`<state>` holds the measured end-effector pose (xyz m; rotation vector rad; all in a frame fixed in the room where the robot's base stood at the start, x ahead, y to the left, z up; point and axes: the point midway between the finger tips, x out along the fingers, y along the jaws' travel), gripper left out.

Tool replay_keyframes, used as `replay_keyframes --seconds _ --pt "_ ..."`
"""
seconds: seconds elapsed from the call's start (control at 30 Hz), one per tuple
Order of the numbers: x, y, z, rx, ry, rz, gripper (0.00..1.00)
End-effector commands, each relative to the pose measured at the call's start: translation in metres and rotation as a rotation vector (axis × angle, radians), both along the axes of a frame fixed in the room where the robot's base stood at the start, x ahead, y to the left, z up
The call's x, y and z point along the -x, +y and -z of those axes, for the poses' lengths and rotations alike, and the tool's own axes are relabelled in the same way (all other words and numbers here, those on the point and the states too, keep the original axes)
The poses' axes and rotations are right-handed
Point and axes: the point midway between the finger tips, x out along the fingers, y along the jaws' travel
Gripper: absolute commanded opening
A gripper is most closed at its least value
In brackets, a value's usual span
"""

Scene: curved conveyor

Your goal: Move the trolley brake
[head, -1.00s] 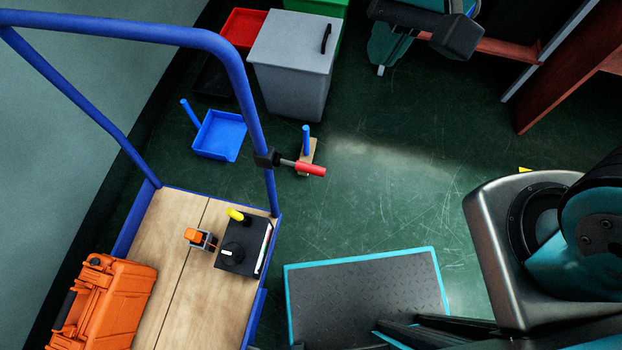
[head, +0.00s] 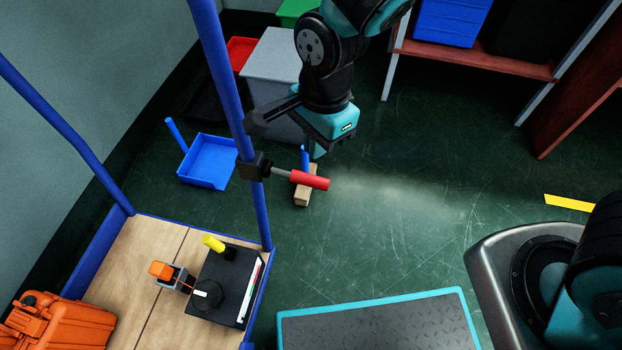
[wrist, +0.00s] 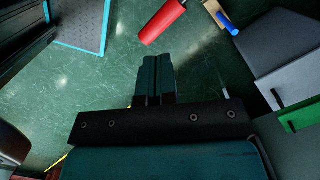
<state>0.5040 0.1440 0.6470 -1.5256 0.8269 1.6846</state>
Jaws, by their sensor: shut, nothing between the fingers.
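The trolley brake is a lever with a red grip (head: 309,180) on a short metal rod. A black clamp (head: 252,166) joins it to the blue upright post (head: 222,75) of the trolley. The lever sticks out to the right, nearly level. My gripper (head: 316,152) points down just above the red grip in the head view and appears apart from it. In the wrist view my gripper (wrist: 155,62) has its two fingers together with nothing between them. The red grip (wrist: 163,20) lies beyond the fingertips there, at the top.
Green floor (head: 420,200) is clear to the right.

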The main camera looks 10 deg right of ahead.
Motion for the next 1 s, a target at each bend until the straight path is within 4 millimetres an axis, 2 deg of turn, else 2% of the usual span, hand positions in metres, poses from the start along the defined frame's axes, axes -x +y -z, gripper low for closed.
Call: replay_keyframes --seconds 0.27,0.7,1.0 --pt "0.001 0.001 0.014 0.0 0.001 -0.001 0.0" --pt "0.004 0.005 0.066 0.0 0.001 -0.003 0.0" --pt "0.004 0.006 0.07 0.0 0.001 -0.002 0.0"
